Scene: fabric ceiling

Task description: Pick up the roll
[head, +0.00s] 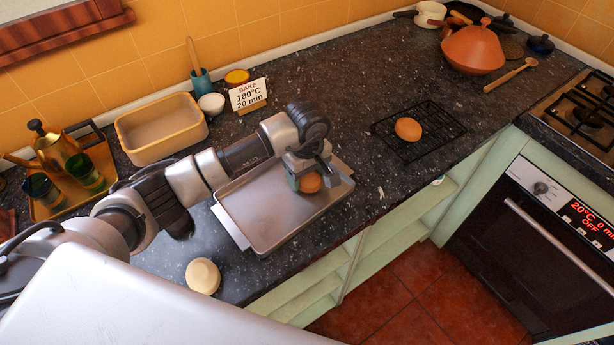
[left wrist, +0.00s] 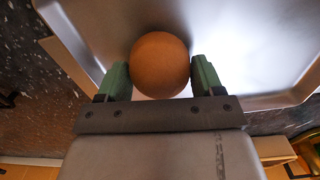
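My left gripper (head: 309,180) is over the right part of a grey metal baking tray (head: 240,212). A round brown roll (head: 311,183) is between its fingers. The metal tray (left wrist: 265,50) is behind the roll. I cannot tell whether the roll rests on the tray or is just above it. My right gripper is not in view.
Another brown roll (head: 407,129) sits on a black wire rack (head: 440,140) to the right. A pale round piece (head: 203,276) lies on the counter near the front edge. A cream rectangular dish (head: 160,145), a sign (head: 248,95) and a terracotta tagine (head: 472,52) stand behind. An oven (head: 540,240) is at right.

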